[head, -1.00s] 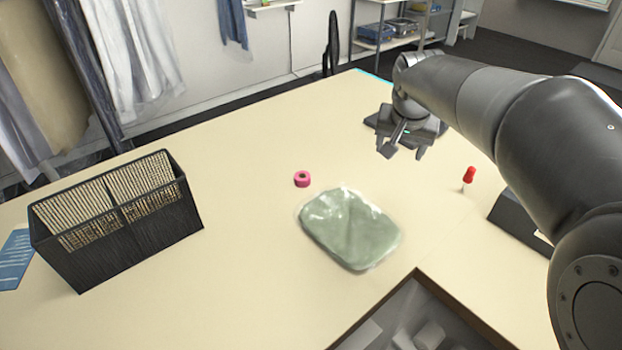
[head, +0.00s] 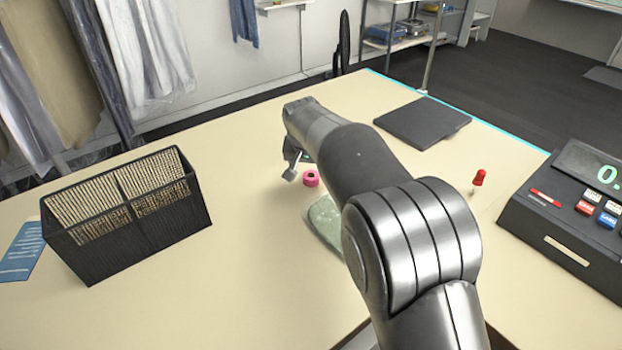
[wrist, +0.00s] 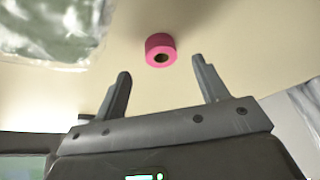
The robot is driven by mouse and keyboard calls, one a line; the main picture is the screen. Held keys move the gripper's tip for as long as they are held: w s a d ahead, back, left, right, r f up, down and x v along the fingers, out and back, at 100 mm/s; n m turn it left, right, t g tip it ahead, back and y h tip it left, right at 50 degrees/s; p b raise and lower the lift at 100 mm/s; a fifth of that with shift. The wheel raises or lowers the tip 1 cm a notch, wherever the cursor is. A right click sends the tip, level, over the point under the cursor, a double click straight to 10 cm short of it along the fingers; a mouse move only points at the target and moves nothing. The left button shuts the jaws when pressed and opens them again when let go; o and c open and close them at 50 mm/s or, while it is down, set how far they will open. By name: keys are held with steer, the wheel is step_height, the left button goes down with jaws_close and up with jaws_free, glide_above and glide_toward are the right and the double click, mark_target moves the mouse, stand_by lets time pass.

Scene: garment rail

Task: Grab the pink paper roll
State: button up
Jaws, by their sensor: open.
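The pink paper roll (head: 311,179) sits on the cream table near its middle, close beside my gripper (head: 292,170). In the wrist view the pink roll (wrist: 160,50) shows its round hole and lies beyond the fingertips, between their lines. My gripper (wrist: 160,82) is open, with its two dark fingers spread and nothing between them. In the head view my arm hides part of the gripper.
A plastic-wrapped green packet (head: 326,222) lies beside the roll, mostly hidden by my arm. A black divided basket (head: 130,240) stands at left. A red-capped bottle (head: 479,178), a cash register (head: 570,215) and a dark flat pad (head: 421,122) are at right.

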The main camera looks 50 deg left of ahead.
mark_target(311, 175)
steer(key=x, duration=0.5)
steer(key=shift+w+a, duration=0.2)
steer(key=shift+a, duration=0.05)
steer(key=c, duration=1.1)
